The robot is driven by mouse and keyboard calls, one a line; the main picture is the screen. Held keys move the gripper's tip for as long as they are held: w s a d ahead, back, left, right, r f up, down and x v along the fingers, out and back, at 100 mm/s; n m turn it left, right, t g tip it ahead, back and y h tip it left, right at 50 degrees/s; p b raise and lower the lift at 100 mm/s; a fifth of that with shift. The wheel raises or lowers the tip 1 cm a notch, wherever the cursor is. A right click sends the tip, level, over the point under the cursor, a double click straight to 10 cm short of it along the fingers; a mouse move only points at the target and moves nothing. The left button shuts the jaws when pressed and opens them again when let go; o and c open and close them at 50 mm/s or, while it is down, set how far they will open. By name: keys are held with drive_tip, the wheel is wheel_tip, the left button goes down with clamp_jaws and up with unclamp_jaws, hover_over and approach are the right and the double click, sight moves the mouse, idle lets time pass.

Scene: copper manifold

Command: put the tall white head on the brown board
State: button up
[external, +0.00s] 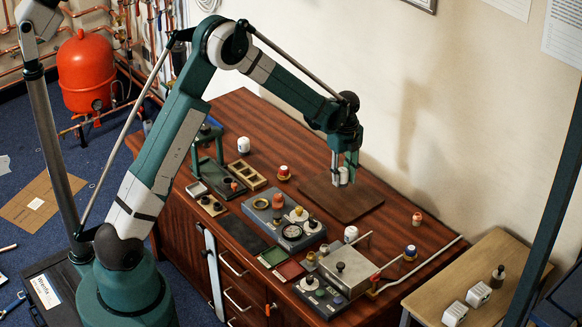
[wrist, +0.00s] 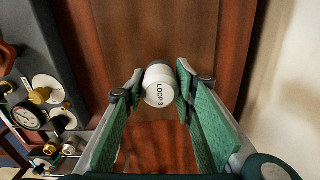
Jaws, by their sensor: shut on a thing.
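The white head (wrist: 160,84), a rounded cylinder with black lettering that seems to read "LOOP", is between the fingers of my gripper (wrist: 160,75). In the external view my gripper (external: 343,168) points down over the brown board (external: 352,205), shut on the white head (external: 343,177). The board is a flat, dark square at the back right of the table; it also shows behind the head in the wrist view (wrist: 190,30). Whether the head touches the board or hangs just above it, I cannot tell.
Other white heads stand at the back left (external: 243,145) and front centre (external: 350,234). A grey gauge box (external: 285,217) lies in front. The wall is close behind; bare board surrounds my gripper.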

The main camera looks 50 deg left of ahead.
sight(342, 193)
drive_tip(key=shift+f, duration=0.1)
drive_tip(key=shift+f+b, duration=0.4)
drive_tip(key=shift+f, duration=1.35)
drive_tip(key=shift+f, duration=0.2)
drive_tip(key=o, duration=0.9)
drive_tip(key=shift+r, duration=0.1)
wheel_tip(342, 193, up, 12)
drive_tip(key=shift+r+p, duration=0.1)
drive_tip(key=shift+p, duration=0.9)
drive_tip(key=shift+r, duration=0.1)
